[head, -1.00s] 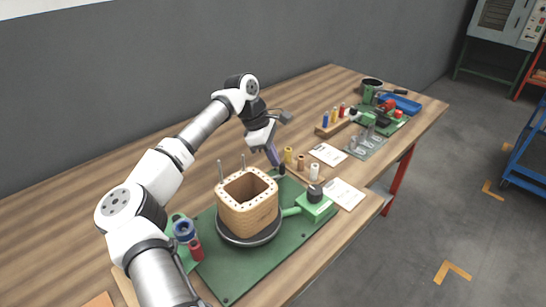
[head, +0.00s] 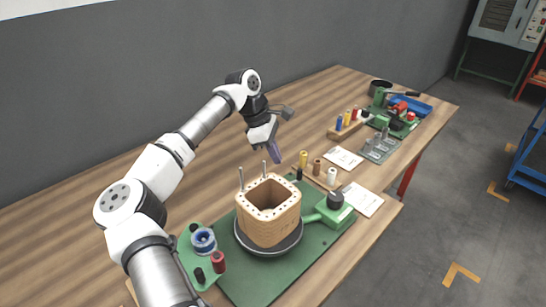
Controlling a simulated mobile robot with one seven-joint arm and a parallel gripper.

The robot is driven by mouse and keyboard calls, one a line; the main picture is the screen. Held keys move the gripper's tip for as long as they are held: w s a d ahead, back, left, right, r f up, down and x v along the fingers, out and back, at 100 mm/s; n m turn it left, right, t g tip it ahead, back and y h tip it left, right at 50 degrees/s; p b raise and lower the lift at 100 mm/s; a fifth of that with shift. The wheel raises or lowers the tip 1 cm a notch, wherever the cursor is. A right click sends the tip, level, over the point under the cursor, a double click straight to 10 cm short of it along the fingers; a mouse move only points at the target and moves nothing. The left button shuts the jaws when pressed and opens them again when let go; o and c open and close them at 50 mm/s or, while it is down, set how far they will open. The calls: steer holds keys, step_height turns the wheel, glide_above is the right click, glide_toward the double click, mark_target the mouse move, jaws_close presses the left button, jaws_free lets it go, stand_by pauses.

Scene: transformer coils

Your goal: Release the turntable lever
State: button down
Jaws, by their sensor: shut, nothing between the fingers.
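The turntable (head: 270,249) is a dark round plate on a green base plate (head: 243,281). A square, hollow wooden coil former (head: 268,212) stands on it. A green arm-like piece (head: 318,217) runs from near the turntable to a green block with a black knob (head: 335,200). A small black upright piece (head: 298,174) shows behind the former; I cannot tell which of these is the lever. My gripper (head: 275,154) is shut and empty, pointing down above and behind the former, apart from the black piece.
Two metal pins (head: 264,169) rise behind the former. Yellow, brown and white spools (head: 317,167) stand to the right, near white cards (head: 362,199). A blue ring and red spool (head: 218,262) lie at the left front. Bare wood lies behind the base plate.

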steer(key=w+b+v, duration=0.1)
steer(key=v, duration=0.8)
steer(key=shift+d, duration=0.4)
steer(key=shift+r, duration=0.1)
steer(key=shift+s+d, duration=0.1)
